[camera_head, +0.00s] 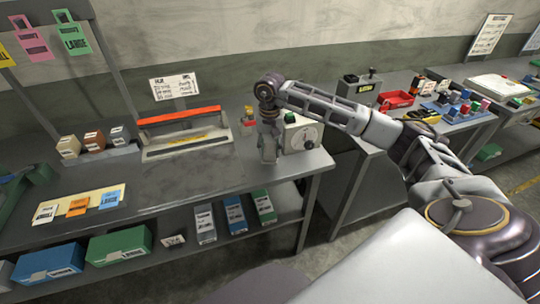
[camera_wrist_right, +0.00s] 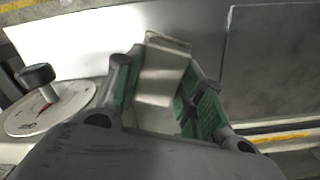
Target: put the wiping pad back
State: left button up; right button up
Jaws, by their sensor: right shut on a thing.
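My right gripper (camera_head: 269,156) points down at the right end of the near bench, just left of a white machine. In the right wrist view, the gripper (camera_wrist_right: 160,85) has its green-lined fingers closed on a pale beige pad (camera_wrist_right: 164,70), which looks like the wiping pad. The fingers hide the pad's sides. In the head view I cannot make out the pad at the gripper. My left gripper is not in view.
The white machine (camera_head: 300,136) has a round dial, also in the wrist view (camera_wrist_right: 48,105). A sealer with a red bar (camera_head: 178,116) stands left of the gripper. Small boxes (camera_head: 92,141) and label cards (camera_head: 80,206) lie further left. The bench top (camera_head: 190,175) between is clear.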

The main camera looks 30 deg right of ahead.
aim_at(270, 149)
jog(key=shift+f, duration=1.9)
jog(key=shift+f, duration=0.15)
jog(key=o, duration=1)
jog(key=shift+r, duration=0.2)
